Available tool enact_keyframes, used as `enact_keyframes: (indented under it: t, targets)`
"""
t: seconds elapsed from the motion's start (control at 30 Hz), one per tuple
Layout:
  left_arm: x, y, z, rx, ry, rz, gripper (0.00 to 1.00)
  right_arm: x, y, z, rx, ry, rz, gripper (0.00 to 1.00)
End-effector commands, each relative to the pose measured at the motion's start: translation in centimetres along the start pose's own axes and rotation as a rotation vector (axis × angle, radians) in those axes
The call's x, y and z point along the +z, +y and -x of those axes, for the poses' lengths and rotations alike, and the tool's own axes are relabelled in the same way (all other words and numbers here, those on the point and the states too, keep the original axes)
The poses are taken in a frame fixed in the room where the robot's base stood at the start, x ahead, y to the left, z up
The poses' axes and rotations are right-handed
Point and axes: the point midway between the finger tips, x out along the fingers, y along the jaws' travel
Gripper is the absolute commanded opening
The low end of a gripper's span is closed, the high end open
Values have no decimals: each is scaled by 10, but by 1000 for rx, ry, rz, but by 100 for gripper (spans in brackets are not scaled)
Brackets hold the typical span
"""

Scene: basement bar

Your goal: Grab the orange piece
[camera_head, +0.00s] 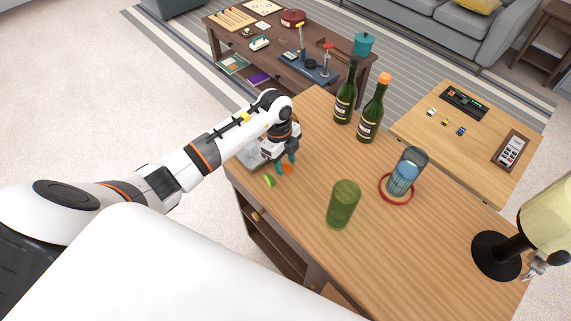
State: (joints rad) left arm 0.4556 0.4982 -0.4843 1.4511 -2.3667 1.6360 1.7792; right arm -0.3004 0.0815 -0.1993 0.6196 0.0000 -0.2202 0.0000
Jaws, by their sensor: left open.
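The orange piece (287,169) is a small orange bit on the wooden counter, at its left part. My left gripper (285,165) is right at it, with its teal fingers pointing down. The fingers are open, and the orange piece shows beside the fingertips. I cannot tell whether the fingers touch it. A green lime piece (268,181) lies on the counter just left of the fingers. My right gripper is not in view.
On the counter (310,255) stand a green glass (343,205), a blue glass (404,178) by a red ring, two bottles (369,115) and a dispenser (500,252). A low table (478,165) stands beyond.

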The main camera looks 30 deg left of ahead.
Motion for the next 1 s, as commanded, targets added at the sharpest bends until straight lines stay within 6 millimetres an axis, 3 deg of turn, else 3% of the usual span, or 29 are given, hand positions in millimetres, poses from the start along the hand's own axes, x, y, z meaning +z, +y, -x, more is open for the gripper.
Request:
enact_keyframes:
  t: [0.2,0.5,0.87,1.0]
  targets:
    - [0,0,-1,1,0,0,43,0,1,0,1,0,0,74]
    - [0,0,-1,1,0,0,0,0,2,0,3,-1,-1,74]
    - [0,0,0,2,0,0,0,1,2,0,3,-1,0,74]
    - [1,1,12,5,2,-1,0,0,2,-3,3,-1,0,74]
